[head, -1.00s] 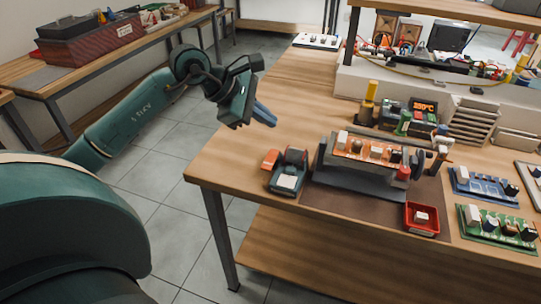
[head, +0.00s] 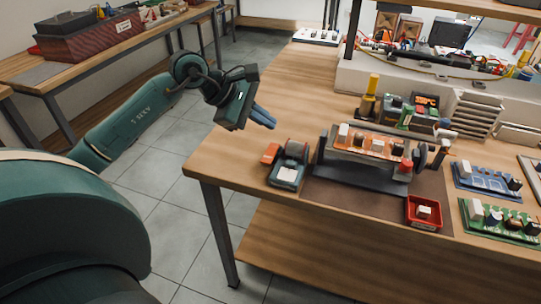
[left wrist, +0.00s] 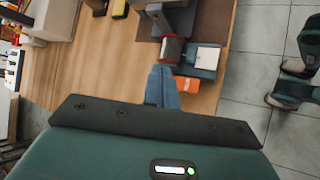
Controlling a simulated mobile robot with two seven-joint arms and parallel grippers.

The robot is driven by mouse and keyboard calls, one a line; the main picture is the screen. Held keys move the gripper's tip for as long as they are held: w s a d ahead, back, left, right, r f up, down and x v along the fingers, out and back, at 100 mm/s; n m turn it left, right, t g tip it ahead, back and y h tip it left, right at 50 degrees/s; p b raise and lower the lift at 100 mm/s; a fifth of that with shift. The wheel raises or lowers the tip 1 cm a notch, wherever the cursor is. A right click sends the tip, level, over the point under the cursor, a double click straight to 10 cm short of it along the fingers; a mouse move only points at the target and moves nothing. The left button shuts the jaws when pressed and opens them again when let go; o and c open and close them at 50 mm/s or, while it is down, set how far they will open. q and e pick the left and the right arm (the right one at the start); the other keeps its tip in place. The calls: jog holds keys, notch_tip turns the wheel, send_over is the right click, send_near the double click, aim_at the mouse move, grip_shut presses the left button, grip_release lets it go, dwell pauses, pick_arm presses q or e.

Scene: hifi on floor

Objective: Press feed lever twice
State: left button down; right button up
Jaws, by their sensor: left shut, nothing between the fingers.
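A small teal feeder (head: 287,175) with a pale label and a dark reddish spool sits near the left end of the workbench. Its orange lever (head: 270,153) sticks out on the left side. The lever also shows in the left wrist view (left wrist: 187,85), just right of my fingertips. My left gripper (head: 264,117) is shut and empty, its blue fingers together. It is above the bench's left part, behind the feeder in the head view, and appears apart from the lever. My right gripper is not in view.
A board holder with an orange circuit board (head: 366,145) stands right of the feeder. A red tray (head: 423,213) lies in front of it. A soldering station (head: 425,105) and yellow-topped stand (head: 370,98) are behind. The wooden bench top (head: 290,95) is clear behind the feeder.

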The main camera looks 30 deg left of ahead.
pick_arm(q)
jog(key=b, duration=0.2)
send_over(273, 152)
jog(key=s+a, duration=0.1)
jog(key=f, duration=0.4)
jog(key=shift+s+a+f, duration=0.1)
jog(key=shift+a, duration=0.1)
jog(key=shift+f+b, duration=0.6)
jog(key=shift+b, duration=0.1)
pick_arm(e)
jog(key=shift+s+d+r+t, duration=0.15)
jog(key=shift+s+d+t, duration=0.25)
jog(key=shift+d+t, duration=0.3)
pick_arm(q)
jog(key=shift+f+b, duration=0.4)
jog(key=shift+b, duration=0.2)
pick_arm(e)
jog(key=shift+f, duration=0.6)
pick_arm(q)
jog(key=shift+f+b, duration=0.85)
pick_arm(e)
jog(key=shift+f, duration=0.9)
pick_arm(q)
jog(key=shift+r, duration=0.1)
jog(key=shift+r+p, duration=0.65)
jog(key=shift+r, duration=0.5)
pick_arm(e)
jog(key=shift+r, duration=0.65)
